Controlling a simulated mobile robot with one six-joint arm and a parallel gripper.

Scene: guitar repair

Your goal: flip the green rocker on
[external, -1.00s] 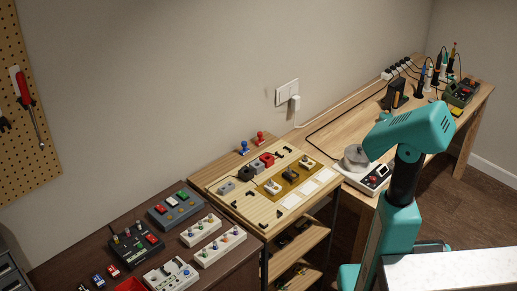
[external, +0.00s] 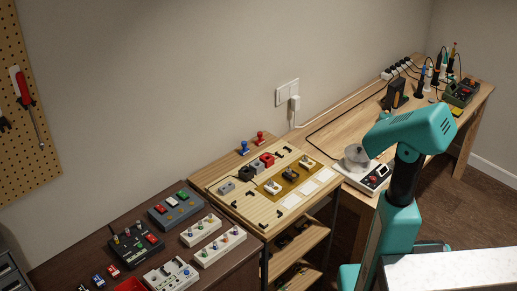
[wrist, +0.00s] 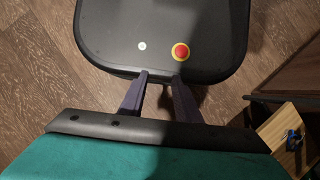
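A blue-grey box (external: 185,215) with a row of small coloured rockers lies on the dark bench at the left in the external view. The rocker at its right end (external: 183,196) looks green. It is too small to tell which way it is tipped. A darker box (external: 128,247) in front of it also carries small levers and coloured switches, one of them greenish. My gripper (wrist: 160,78) shows in the wrist view with its two fingers apart and nothing between them. It points down, away from the boxes. The external view does not show its fingers.
Two white switch strips (external: 202,230) and a white panel (external: 160,283) lie near the boxes. A wooden board (external: 250,214) with mounted parts stands to the right. A long wooden table (external: 345,118) holds a pot (external: 357,157) beside my arm. Wooden floor (wrist: 35,70) is open around me.

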